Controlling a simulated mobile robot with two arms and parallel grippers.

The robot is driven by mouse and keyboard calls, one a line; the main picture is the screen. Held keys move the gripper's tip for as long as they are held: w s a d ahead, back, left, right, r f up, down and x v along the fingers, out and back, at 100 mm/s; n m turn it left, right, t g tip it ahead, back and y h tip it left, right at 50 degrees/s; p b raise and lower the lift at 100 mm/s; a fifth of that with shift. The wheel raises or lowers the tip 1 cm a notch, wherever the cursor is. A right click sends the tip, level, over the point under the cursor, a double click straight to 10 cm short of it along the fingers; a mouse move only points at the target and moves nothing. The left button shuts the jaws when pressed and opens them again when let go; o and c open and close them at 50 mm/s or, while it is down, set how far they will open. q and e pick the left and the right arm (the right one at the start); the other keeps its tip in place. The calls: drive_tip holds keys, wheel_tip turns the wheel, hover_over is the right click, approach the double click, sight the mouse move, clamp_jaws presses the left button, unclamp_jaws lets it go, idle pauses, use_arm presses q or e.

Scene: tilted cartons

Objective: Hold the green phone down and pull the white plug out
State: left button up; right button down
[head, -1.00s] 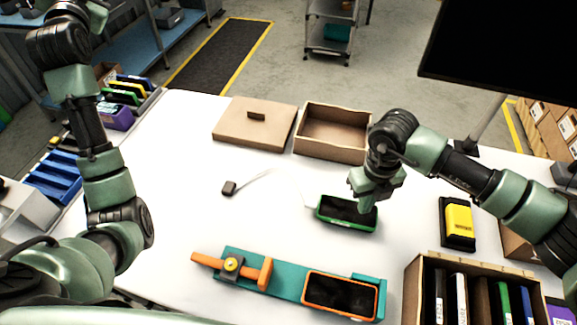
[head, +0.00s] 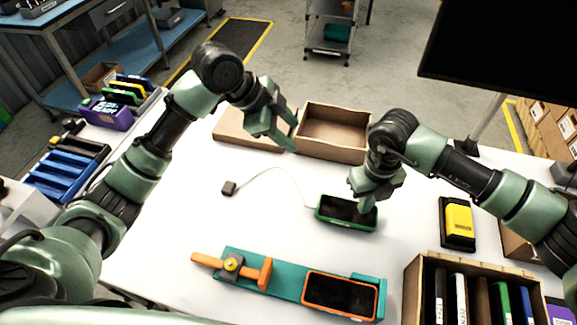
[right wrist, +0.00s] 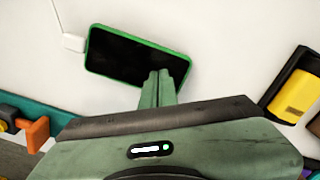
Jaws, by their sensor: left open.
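The green phone (head: 338,208) lies flat on the white table, dark screen up; it also shows in the right wrist view (right wrist: 135,58). The white plug (right wrist: 73,42) sits at the phone's left end and appears to touch it; it is hard to make out in the head view. A thin white cable (head: 275,169) runs from it to a small dark block (head: 229,188). My right gripper (head: 366,208) is shut, fingertips over the phone's right part, apparently touching the screen. My left gripper (head: 286,144) is open and empty, above the table behind the phone.
An open brown box (head: 333,158) and a flat brown lid (head: 228,140) lie at the back. A teal fixture (head: 284,283) with an orange-rimmed device (head: 341,296) lies in front. A yellow device (head: 458,222) is at right.

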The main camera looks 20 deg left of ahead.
sight(310, 202)
use_arm(q)
drive_tip(key=s+d+f+m+g, duration=0.2)
drive_tip(key=s+f+g, duration=0.1)
drive_tip(key=s+f, duration=0.3)
drive_tip(key=shift+y, duration=0.3)
drive_tip(key=x, duration=0.7)
drive_tip(key=s+x, duration=0.1)
drive_tip(key=x, duration=0.2)
drive_tip(key=shift+d+f, duration=0.2)
drive_tip(key=shift+d, duration=0.05)
clamp_jaws()
drive_tip(key=shift+w, duration=0.1)
use_arm(e)
drive_tip(key=shift+f, duration=0.8)
use_arm(q)
drive_tip(key=shift+a, duration=1.9)
